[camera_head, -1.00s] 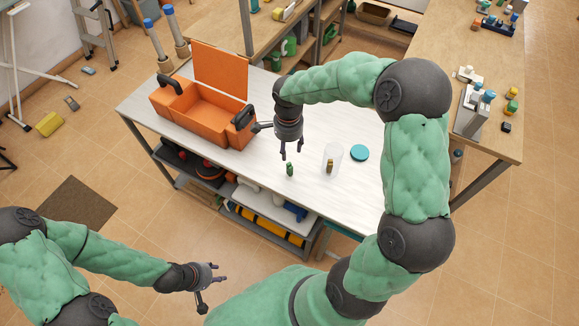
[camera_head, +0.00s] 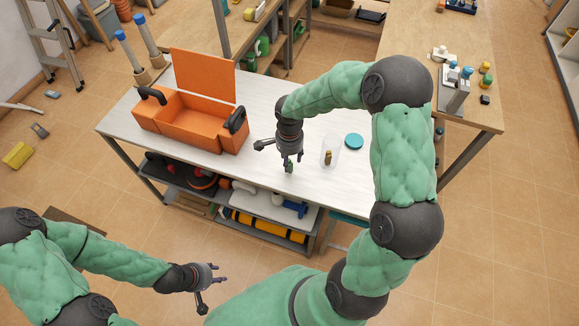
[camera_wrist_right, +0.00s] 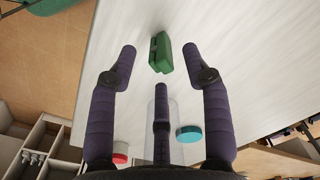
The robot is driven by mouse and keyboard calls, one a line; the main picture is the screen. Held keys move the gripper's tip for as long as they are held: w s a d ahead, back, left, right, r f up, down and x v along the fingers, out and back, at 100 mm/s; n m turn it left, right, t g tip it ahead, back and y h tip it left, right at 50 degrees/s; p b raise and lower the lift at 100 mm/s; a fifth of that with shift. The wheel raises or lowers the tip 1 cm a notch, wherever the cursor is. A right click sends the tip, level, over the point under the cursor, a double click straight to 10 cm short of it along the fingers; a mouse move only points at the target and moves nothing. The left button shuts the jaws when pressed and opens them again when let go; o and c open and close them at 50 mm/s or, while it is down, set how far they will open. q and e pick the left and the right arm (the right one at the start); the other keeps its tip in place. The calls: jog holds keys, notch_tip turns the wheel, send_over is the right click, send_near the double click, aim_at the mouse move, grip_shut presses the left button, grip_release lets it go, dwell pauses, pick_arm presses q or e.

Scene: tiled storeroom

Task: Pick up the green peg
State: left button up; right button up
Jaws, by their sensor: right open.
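A clear jar (camera_head: 335,143) with a brownish peg inside stands right of my right gripper, with a teal lid (camera_head: 354,141) beyond. An open orange toolbox (camera_head: 205,131) stands left on the table. A side bench (camera_head: 430,50) holds small items.

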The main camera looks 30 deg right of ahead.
aim_at(290, 161)
notch_tip(290, 161, down, 5)
jog(key=shift+r+b, duration=0.15)
jog(key=shift+b, duration=0.7)
jog(key=shift+r, duration=0.1)
jog(key=shift+c, duration=0.3)
jog(key=c, duration=0.8)
jog(key=o, duration=0.9)
jog(key=shift+c, duration=0.2)
